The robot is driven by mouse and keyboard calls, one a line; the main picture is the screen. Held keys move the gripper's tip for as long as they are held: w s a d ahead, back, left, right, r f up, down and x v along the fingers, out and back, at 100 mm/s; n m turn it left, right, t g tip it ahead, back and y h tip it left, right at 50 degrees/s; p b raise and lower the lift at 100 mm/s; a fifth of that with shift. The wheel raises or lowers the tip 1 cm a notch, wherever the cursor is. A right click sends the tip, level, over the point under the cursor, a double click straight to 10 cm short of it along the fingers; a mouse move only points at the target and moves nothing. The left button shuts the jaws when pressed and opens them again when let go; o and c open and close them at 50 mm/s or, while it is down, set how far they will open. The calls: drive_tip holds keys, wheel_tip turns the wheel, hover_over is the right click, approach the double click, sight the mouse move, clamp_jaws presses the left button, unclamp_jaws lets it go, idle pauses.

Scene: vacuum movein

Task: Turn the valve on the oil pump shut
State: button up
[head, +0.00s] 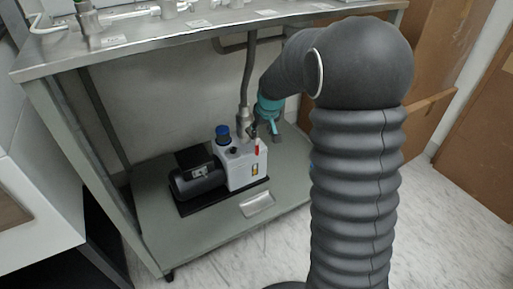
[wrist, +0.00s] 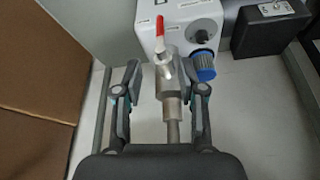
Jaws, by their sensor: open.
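The oil pump (head: 240,167) is a white and black unit on the lower shelf of the bench. In the wrist view its white body (wrist: 187,28) is at the top, with a blue cap (wrist: 202,68) on the right. The valve (wrist: 172,68) is a metal fitting on a vertical pipe, with a red handle (wrist: 160,30) at the upper left. The red handle also shows in the head view (head: 257,147). My gripper (wrist: 162,75) is open, its fingers on either side of the metal fitting and pipe, apart from them. In the head view my arm hides part of the gripper.
The bench top (head: 140,37) is above the pump and carries metal fittings. A metal tray (head: 258,204) lies on the shelf in front of the pump. Cardboard (head: 432,50) stands at the right, and it shows in the wrist view (wrist: 50,50). The floor in front is clear.

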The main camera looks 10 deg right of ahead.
sight(257, 145)
drive_tip(key=b+x, duration=0.1)
drive_tip(key=x, duration=1.3)
drive_tip(key=shift+r, duration=0.1)
clamp_jaws()
